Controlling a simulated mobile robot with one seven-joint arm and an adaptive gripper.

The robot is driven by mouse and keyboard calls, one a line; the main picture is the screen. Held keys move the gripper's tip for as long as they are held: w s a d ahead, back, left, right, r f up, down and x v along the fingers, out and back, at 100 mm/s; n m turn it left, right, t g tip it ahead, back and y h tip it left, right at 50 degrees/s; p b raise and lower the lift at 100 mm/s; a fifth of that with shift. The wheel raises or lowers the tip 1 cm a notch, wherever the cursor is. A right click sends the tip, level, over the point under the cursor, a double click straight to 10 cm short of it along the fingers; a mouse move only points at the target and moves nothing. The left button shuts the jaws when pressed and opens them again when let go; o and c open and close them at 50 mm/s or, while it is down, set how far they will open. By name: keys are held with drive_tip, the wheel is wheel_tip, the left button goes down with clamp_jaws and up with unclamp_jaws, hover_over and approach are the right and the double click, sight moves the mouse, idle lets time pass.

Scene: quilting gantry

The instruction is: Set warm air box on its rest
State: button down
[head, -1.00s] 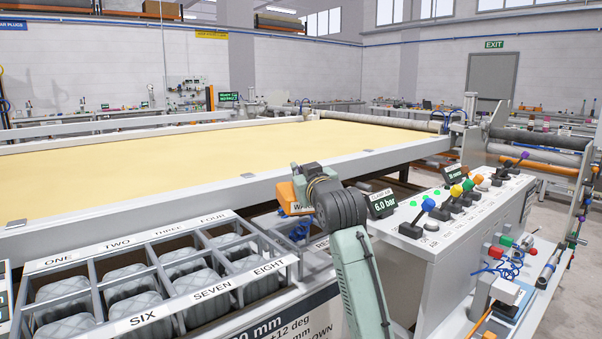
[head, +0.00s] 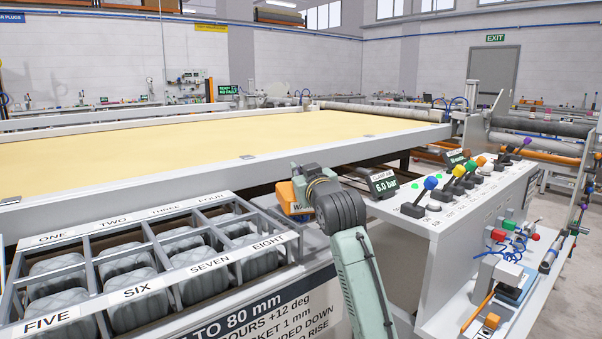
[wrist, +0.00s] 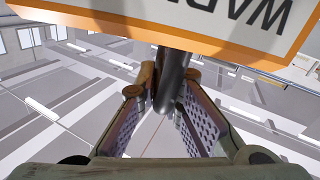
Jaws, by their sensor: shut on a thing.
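The warm air box is orange with a white label. In the head view the box (head: 286,197) shows at the end of my arm, partly hidden behind my wrist. In the wrist view the box (wrist: 285,48) fills the top, its label reading upside down and cut off. A dark stem runs from the box down between the padded fingers of my gripper (wrist: 168,100), which are shut on it. The gripper's fingers are hidden in the head view. I cannot make out the rest; that area is partly covered by my arm.
A divided rack (head: 92,270) with grey quilted pieces stands at the front left. The yellow quilting bed (head: 200,150) lies behind its white rail. A control console (head: 480,215) with coloured levers stands close on the right. A lower shelf with small fixtures (head: 510,278) is at the right.

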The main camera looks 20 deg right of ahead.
drive_tip(key=shift+f, duration=0.15)
drive_tip(key=c, duration=1.7)
unclamp_jaws()
drive_tip(key=shift+o, duration=0.2)
drive_tip(key=shift+f, duration=0.1)
